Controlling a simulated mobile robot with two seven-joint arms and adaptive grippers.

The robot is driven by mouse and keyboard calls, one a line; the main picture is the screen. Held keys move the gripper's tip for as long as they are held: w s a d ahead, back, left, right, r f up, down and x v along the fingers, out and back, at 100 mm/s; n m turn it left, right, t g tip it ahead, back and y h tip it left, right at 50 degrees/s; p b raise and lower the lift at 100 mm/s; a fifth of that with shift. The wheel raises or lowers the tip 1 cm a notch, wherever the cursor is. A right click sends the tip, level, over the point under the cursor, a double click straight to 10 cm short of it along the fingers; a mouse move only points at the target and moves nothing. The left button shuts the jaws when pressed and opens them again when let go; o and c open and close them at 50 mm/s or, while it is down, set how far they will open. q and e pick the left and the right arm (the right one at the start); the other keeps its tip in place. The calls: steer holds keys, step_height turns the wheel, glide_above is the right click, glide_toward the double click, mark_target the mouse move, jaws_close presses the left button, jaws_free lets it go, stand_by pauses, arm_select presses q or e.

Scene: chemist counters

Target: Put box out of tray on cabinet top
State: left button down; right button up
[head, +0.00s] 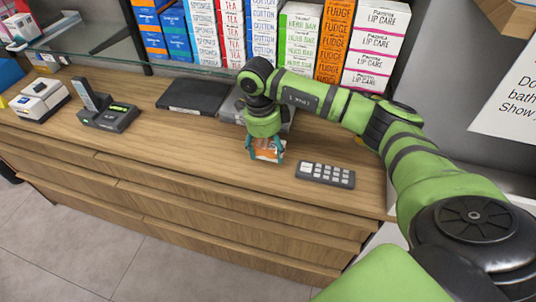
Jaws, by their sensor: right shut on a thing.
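My right gripper (266,148) points down over the wooden cabinet top (205,140). It is shut on a small orange and white box (269,154), with a teal finger at each side of it. The box is at or just above the cabinet top; I cannot tell if it touches. A grey metal tray (230,108) is behind the gripper, partly hidden by my right arm. What lies in the tray is hidden. My left gripper is not in view.
A dark keypad (326,174) lies just right of the box. A black flat case (193,96), a phone (107,114) and a card reader (39,100) stand to the left. Shelves of product boxes (262,30) rise behind. The front middle of the cabinet top is clear.

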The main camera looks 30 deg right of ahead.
mark_target(268, 158)
step_height(268, 158, down, 4)
steer(key=shift+r+p, duration=0.1)
steer(key=shift+p, duration=0.45)
steer(key=shift+f, duration=0.2)
steer(key=shift+f, duration=0.1)
steer(key=o, duration=1.1)
steer(key=shift+o, duration=0.2)
steer(key=shift+r, duration=0.2)
steer(key=r+b, duration=0.1)
steer(key=r, duration=0.2)
steer(key=r+b, duration=0.1)
steer(key=r, duration=0.3)
steer(key=w+a+r+b, duration=0.1)
steer(key=r+b, duration=0.1)
steer(key=r, duration=0.1)
steer(key=shift+r, duration=0.9)
